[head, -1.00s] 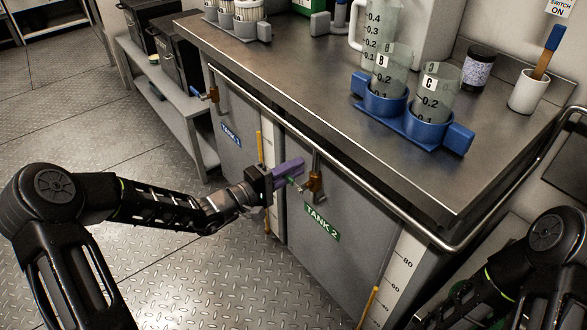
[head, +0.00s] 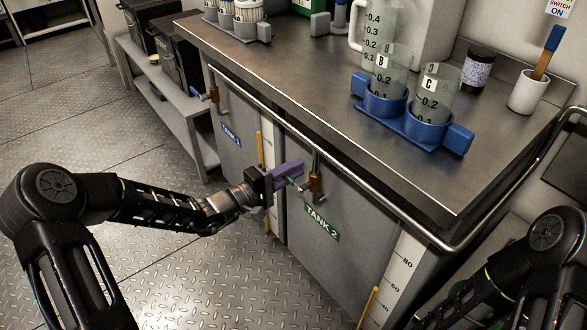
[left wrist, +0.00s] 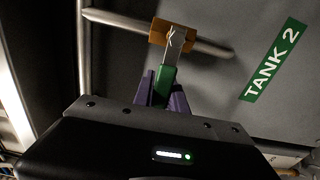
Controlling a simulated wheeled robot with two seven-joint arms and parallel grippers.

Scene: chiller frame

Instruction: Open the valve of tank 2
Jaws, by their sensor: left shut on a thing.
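Tank 2 (head: 345,245) is the grey tank under the counter, with a green "TANK 2" label (head: 322,222) that also shows in the left wrist view (left wrist: 271,64). Its valve (head: 315,183) has an orange-brown body on a metal pipe, seen in the left wrist view (left wrist: 172,34). A metal lever with a green handle (left wrist: 167,82) comes from the valve toward my gripper. My left gripper (head: 291,175) has purple fingers, shut on the green handle, one finger on each side in the left wrist view (left wrist: 164,92). My right gripper is out of view; only part of that arm shows.
Tank 1 (head: 232,150) with its own valve (head: 213,94) stands to the left. A metal rail (head: 375,205) runs along the counter edge above the valves. A blue holder (head: 412,126) with beakers stands on the counter. The floor before the tanks is clear.

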